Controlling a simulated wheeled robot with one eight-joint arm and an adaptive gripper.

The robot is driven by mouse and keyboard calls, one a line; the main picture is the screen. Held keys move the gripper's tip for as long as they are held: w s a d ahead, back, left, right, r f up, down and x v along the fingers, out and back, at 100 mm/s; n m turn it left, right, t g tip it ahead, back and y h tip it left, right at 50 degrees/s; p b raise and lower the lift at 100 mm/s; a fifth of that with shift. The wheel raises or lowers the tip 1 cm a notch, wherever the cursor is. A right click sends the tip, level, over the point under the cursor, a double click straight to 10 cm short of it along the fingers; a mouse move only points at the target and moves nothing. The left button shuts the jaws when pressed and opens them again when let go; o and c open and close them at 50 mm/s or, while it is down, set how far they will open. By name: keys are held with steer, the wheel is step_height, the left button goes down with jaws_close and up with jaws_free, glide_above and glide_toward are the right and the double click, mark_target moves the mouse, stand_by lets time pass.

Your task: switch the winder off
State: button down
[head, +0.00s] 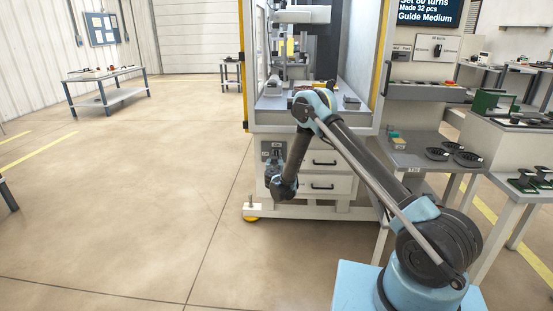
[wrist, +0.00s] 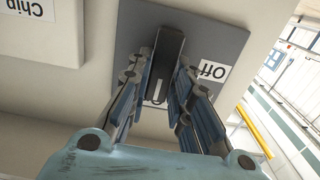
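The winder (head: 310,115) is a white cabinet machine in the middle of the head view. Its switch is a dark handle (wrist: 169,45) on a grey plate (wrist: 218,45), filling the upper middle of the wrist view. A label reading "Off" (wrist: 212,72), upside down, is right of the handle. Another white label (wrist: 155,95) is mostly hidden behind the fingers. My gripper (wrist: 166,72) has one finger on each side of the handle, with a narrow gap; contact is not clear. In the head view, my gripper (head: 274,163) is low at the cabinet's front left, before the small switch panel.
Drawers (head: 323,184) lie right of my gripper. A table with black spools (head: 437,154) stands right of the winder. A label reading "Chip" (wrist: 33,7) is on a raised white panel in the wrist view. The floor (head: 130,200) left of the cabinet is clear.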

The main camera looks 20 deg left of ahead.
steer(key=shift+n, duration=0.4)
steer(key=shift+s+a+f+n, duration=0.1)
steer(key=shift+a+f+n, duration=0.1)
steer(key=shift+n, duration=2.65)
steer(key=shift+a+f+n, duration=0.15)
steer(key=shift+a+n, duration=0.05)
steer(key=shift+n, duration=2.7)
steer(key=shift+s+a+f+n, duration=0.1)
steer(key=shift+a+f+n, duration=0.1)
steer(key=shift+n, duration=2.65)
steer(key=c, duration=1.4)
jaws_free()
steer(key=shift+f, duration=0.1)
steer(key=shift+c, duration=0.2)
